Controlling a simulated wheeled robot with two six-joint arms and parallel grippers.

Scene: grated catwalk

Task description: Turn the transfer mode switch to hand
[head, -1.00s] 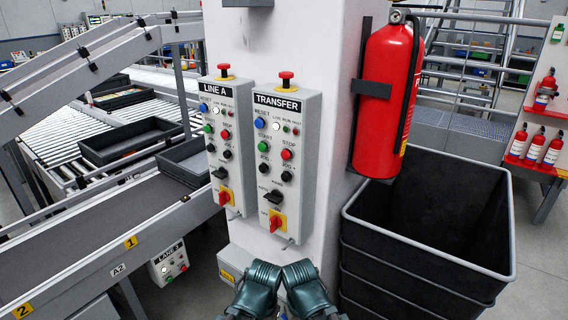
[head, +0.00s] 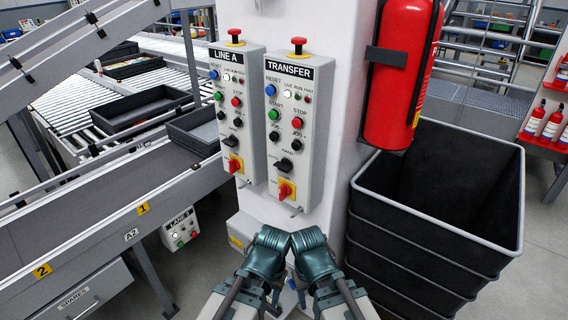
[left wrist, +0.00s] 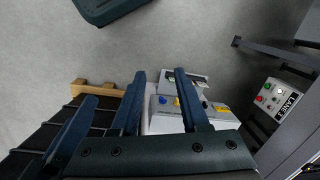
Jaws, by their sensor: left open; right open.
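The TRANSFER panel (head: 312,120) is a grey box on the white column, right of the LINE A panel (head: 254,110). Its black mode switch (head: 284,165) sits below the JOG buttons, between small labels that look like AUTO at left and HAND above. The knob appears to point left, towards AUTO. My left gripper (head: 264,252) and right gripper (head: 311,250) are side by side in front of the column, below the panels, touching nothing visible. Their fingertips are hard to make out there. In the left wrist view my left gripper's fingers (left wrist: 160,85) stand apart and empty.
A red-and-yellow rotary switch (head: 286,190) is just below the mode switch, and a red mushroom button (head: 298,45) tops the panel. A fire extinguisher (head: 404,75) hangs on the right. Black stacked bins (head: 425,235) stand right; a conveyor (head: 90,235) runs left.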

